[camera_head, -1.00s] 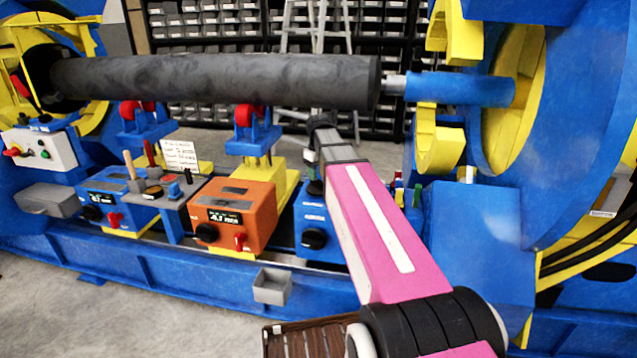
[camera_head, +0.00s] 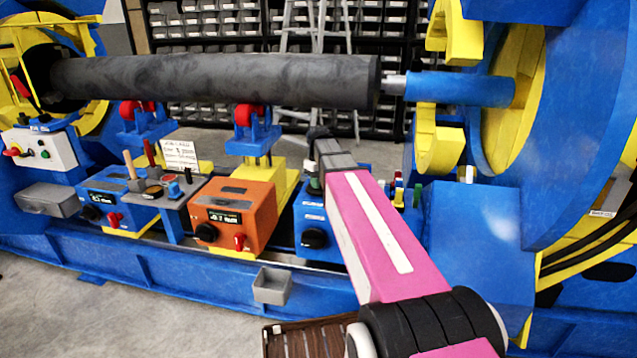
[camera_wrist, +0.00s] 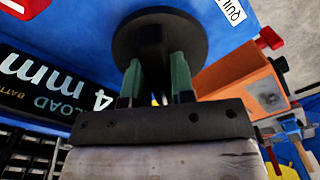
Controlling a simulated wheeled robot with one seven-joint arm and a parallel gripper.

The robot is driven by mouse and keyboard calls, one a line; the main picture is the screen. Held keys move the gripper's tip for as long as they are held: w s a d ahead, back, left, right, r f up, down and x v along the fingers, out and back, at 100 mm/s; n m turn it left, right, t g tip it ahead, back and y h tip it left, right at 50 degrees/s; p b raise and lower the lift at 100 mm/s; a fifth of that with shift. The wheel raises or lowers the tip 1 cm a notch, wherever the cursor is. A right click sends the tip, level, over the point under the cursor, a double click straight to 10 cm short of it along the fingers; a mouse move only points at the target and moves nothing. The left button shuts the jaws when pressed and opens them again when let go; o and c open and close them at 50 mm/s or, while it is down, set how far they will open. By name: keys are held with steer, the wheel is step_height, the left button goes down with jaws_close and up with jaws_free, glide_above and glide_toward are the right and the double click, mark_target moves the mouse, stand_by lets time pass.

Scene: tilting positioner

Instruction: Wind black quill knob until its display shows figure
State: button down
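The black quill knob (camera_wrist: 160,35) is a round disc with a narrower grip on a blue face in the wrist view. A white label beside it reads "QUI…", cut off by the edge. My gripper (camera_wrist: 156,80) has its two green-padded fingers on both sides of the grip, seemingly closed on it. In the head view, my gripper (camera_head: 314,170) is at the top of the blue box (camera_head: 310,215), partly hidden by my arm.
An orange box (camera_head: 235,212) with a display, black knob and red lever stands left of the blue box. A long dark cylinder (camera_head: 220,80) lies above. Coloured pegs (camera_head: 400,190) stand to the right.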

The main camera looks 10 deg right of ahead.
steer(key=shift+m, duration=0.9)
steer(key=c, duration=1)
jaws_free()
steer(key=shift+o, duration=0.2)
step_height(320, 180, up, 11)
steer(key=shift+s+f, duration=0.1)
